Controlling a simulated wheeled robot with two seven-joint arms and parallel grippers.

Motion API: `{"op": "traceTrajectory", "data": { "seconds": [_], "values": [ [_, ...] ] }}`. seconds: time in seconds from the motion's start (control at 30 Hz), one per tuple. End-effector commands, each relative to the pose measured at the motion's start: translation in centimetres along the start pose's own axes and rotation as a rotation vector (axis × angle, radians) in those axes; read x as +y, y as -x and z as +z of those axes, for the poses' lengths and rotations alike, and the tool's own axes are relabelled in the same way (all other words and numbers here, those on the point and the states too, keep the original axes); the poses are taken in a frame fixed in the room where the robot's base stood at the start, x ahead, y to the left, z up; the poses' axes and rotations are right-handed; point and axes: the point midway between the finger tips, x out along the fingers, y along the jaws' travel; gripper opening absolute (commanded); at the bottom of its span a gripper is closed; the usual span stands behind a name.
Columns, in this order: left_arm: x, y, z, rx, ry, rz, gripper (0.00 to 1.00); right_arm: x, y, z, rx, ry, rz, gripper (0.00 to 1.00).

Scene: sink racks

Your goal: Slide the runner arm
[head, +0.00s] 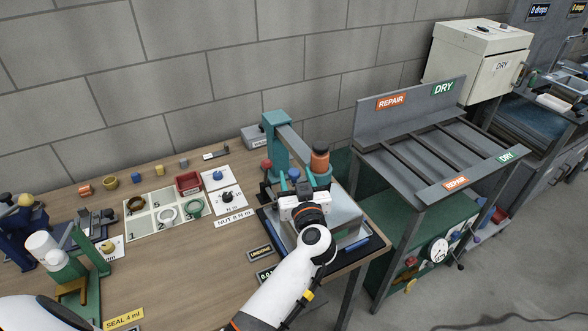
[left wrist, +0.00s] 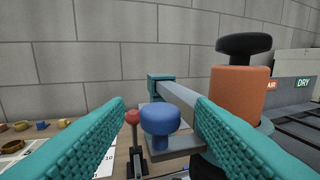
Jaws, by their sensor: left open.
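The test stand has a teal post (head: 275,135) at the back of the bench's right end. A grey arm (head: 290,138) runs from it towards an orange cylinder (head: 319,163) with a black knob on top. A blue knob (head: 294,174) is beside the cylinder, and in the left wrist view this blue knob (left wrist: 160,118) stands on a grey plate. My left gripper (head: 297,185) is over the stand. In the left wrist view its teal fingers (left wrist: 160,104) are open, one on each side of the blue knob, with no clear contact. The right finger overlaps the orange cylinder (left wrist: 238,92) in the picture.
A red-knobbed lever (left wrist: 133,117) stands left of the blue knob. A tray of rings (head: 166,213) and a red box (head: 188,182) lie left of the stand. The REPAIR/DRY rack (head: 430,150) stands right of the bench. A block wall closes the back.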

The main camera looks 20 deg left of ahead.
Motion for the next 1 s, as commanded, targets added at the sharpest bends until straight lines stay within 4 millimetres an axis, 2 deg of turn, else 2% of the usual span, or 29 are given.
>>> {"op": "traceTrajectory", "data": {
  "seconds": [0.1, 0.2, 0.57, 0.87, 1.0],
  "values": [
    [-0.1, -1.6, 0.1, -0.002, -0.002, -0.001, 0.5, 0.0, 0.2, 0.0, 0.0, 0.0, 0.0, 0.54],
    [0.0, -2.4, 0.0, -0.001, -0.001, -0.001, 0.5, 0.0, 0.2, 0.0, 0.0, 0.0, 0.0, 0.54],
    [0.0, -2.7, 0.0, 0.0, 0.0, -0.001, 0.48, 0.0, 0.2, 0.0, 0.0, 0.0, 0.0, 0.54],
    [0.0, -2.7, 0.0, -0.001, 0.0, -0.001, 0.0, 0.0, 0.2, 0.0, 0.0, 0.0, 0.0, 0.54],
    [0.0, -2.8, 0.0, -0.001, 0.0, -0.001, 0.0, 0.0, 0.3, 0.0, 0.0, 0.0, 0.0, 0.54]
  ]
}}
